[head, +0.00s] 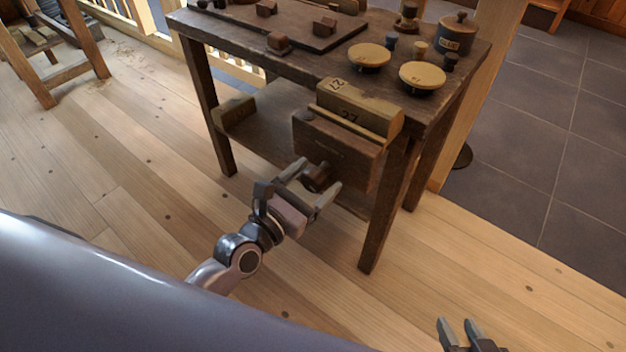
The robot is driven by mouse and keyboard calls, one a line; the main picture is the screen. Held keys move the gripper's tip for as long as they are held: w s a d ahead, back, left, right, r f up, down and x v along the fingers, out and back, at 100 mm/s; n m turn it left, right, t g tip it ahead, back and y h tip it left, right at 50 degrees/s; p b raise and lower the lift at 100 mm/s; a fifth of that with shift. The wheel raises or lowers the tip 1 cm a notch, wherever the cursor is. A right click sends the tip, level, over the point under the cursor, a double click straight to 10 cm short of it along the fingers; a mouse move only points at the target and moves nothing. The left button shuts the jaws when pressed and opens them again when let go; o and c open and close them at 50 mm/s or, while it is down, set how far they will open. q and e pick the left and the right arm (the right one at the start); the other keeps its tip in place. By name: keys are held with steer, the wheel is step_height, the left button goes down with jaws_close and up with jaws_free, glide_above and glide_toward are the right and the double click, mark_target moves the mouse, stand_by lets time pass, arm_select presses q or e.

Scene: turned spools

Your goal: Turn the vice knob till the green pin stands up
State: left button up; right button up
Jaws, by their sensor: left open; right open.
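The vice (345,153) is a dark wooden block on the front of the workbench. Its dark round knob (317,178) sticks out low on the front face. My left gripper (319,173) is open, with its fingers on either side of the knob; I cannot tell whether they touch it. I cannot make out any green pin. My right gripper (455,321) is open and empty at the bottom edge, well away from the bench.
A light wooden block marked 27 (350,104) lies above the vice. The workbench (300,66) carries two round wooden discs (369,57), small spools, a dark board and a lidded pot (456,35). The plank floor around the bench is clear.

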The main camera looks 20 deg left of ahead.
arm_select(q)
steer(key=c, duration=1)
steer(key=shift+o, duration=0.2)
steer(key=shift+m+p, duration=0.35)
steer(key=shift+m, duration=0.25)
